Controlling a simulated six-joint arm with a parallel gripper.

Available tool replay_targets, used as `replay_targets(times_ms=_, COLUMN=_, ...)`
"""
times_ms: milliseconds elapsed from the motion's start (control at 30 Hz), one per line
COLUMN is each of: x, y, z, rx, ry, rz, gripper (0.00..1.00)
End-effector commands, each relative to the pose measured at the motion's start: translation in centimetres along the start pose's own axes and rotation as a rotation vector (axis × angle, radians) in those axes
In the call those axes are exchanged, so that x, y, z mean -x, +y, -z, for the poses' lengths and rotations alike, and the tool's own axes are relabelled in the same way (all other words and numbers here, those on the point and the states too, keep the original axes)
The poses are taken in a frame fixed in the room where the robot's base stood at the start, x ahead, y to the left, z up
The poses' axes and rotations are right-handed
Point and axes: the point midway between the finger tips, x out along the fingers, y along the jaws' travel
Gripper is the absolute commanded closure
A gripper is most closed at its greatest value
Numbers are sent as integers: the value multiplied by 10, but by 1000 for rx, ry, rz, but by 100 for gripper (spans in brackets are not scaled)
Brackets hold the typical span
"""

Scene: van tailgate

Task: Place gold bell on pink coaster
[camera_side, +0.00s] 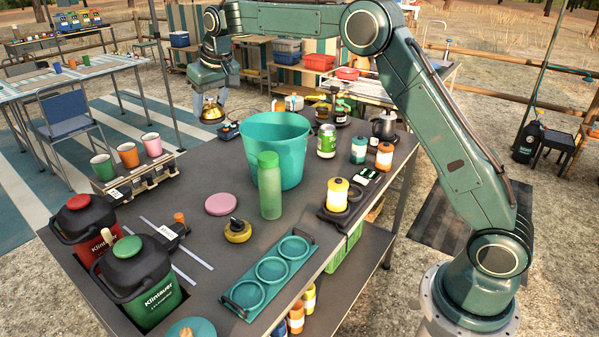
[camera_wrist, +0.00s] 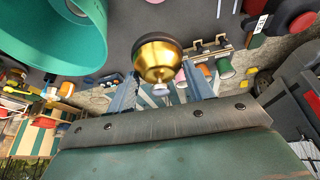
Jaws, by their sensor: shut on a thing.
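The gold bell (camera_side: 212,112) is held in my gripper (camera_side: 211,98) above the far left edge of the dark table. In the wrist view the bell (camera_wrist: 158,58) sits between the two fingers (camera_wrist: 160,92), which are shut on its narrow top. The pink coaster (camera_side: 221,204) lies flat and bare on the table, well nearer to the side camera than the bell.
A teal bucket (camera_side: 276,149) stands beside the bell's side of the table. A green bottle (camera_side: 269,186) and a yellow-based knob (camera_side: 238,230) stand close to the coaster. A rack with cups (camera_side: 138,178) lines the left edge. Red and green jugs (camera_side: 140,281) stand at the front left.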

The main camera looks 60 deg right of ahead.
Motion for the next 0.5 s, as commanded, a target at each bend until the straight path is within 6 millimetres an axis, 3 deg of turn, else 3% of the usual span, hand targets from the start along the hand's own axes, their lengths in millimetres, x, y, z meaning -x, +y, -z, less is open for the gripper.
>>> replay_targets(times_ms=300, x=-3, y=-14, z=10, rx=-76, ry=2, rz=-31, gripper=75)
replay_targets(times_ms=500, x=-20, y=-12, z=2, rx=-77, ry=-1, rz=-33, gripper=75)
